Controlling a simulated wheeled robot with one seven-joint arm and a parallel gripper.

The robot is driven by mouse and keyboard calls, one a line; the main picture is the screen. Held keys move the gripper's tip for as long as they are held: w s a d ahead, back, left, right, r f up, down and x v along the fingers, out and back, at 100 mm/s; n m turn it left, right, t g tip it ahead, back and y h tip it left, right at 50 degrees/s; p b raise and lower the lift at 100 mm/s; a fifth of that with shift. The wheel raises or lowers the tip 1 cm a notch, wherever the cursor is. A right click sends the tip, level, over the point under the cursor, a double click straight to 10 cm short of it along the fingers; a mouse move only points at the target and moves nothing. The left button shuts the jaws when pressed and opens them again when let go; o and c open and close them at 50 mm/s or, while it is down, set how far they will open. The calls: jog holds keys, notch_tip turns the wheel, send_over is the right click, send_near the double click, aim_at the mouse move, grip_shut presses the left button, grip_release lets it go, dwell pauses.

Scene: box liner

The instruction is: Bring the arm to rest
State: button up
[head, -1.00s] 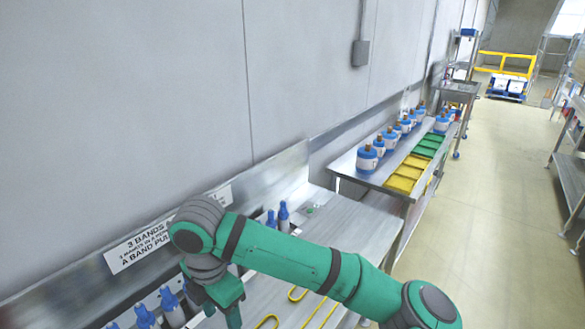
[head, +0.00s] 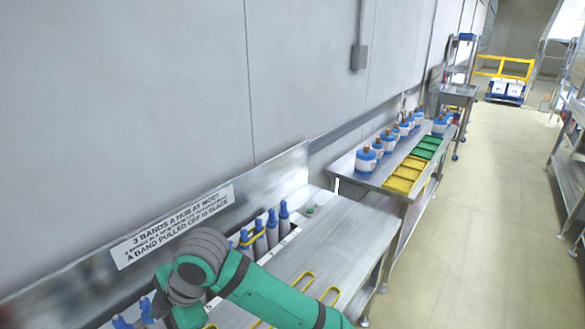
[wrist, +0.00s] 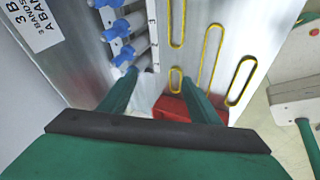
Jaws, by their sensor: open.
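My green arm (head: 262,292) reaches in from the bottom of the head view, bent low over the steel bench (head: 335,235). My gripper (wrist: 158,88) shows in the wrist view with its two green fingers apart and nothing between them. In the head view its fingers are cut off by the lower edge. Several blue-topped bottles (head: 272,228) stand in a slot along the back of the bench. A yellow band (head: 252,238) is around some of them.
A sign (head: 172,226) is on the bench's back panel by the wall. A red object (wrist: 172,108) lies beyond the fingers. A further table holds blue-and-white jars (head: 366,158), yellow trays (head: 405,174) and green trays (head: 427,147). The aisle floor (head: 490,200) at right is clear.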

jog(key=w+a+r+m+t+y, duration=0.2)
jog(key=a+r+m+t+y, duration=0.2)
jog(key=a+m+y, duration=0.45)
jog(key=s+d+f+m+t+h, duration=0.2)
jog(key=d+f+m+t+h, duration=0.1)
jog(key=d+f+m, duration=0.3)
jog(key=s+d+f+m+t+h, duration=0.2)
jog(key=d+f+m+t+h, duration=0.1)
jog(key=d+f+m+t, duration=0.2)
jog(key=s+d+f+m+t+h, duration=0.2)
jog(key=d+f+m+t+h, duration=0.1)
jog(key=d+f+m, duration=0.4)
jog(key=shift+s+d+f+t, duration=0.2)
jog(key=shift+d, duration=0.2)
jog(key=shift+s+d+f+t, duration=0.15)
jog(key=shift+d+t, duration=0.05)
jog(key=shift+d, duration=0.2)
jog(key=s+d+f+h, duration=0.1)
jog(key=s+d+h, duration=0.1)
jog(key=s+d, duration=0.6)
jog(key=s+d+f+h, duration=0.1)
jog(key=s+d+h, duration=0.2)
jog(key=s+d, duration=0.4)
jog(key=s, duration=0.8)
jog(key=shift+d+f+g, duration=0.3)
jog(key=shift+d+f, duration=0.05)
